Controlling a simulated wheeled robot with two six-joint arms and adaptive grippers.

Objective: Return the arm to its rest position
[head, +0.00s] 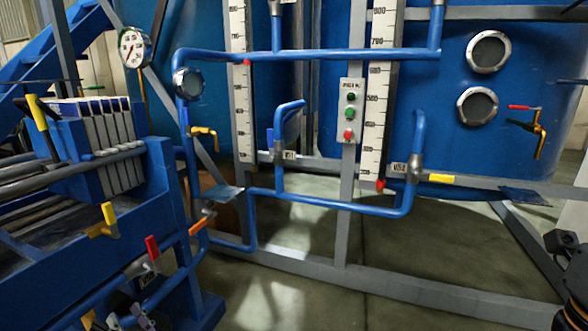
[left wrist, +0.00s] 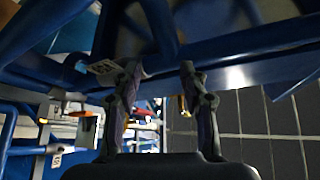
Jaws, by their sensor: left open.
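My left gripper (head: 127,316) is low at the left of the head view, beside the blue frame and close to a red valve handle (head: 152,247) above it. In the left wrist view my left gripper (left wrist: 160,70) shows both dark fingers spread apart with nothing held between them. Blue pipework (left wrist: 160,25) lies just past the fingertips; I cannot tell whether they touch it. My left arm is mostly hidden in the head view. My right gripper is out of view.
A blue filter press with pale plates (head: 112,150) stands at the left. Blue pipes (head: 320,55), a button box (head: 350,110) and a tank (head: 450,120) fill the middle and right. A yellow handle (head: 109,213) sticks out near the press. Floor (head: 290,300) is open in front.

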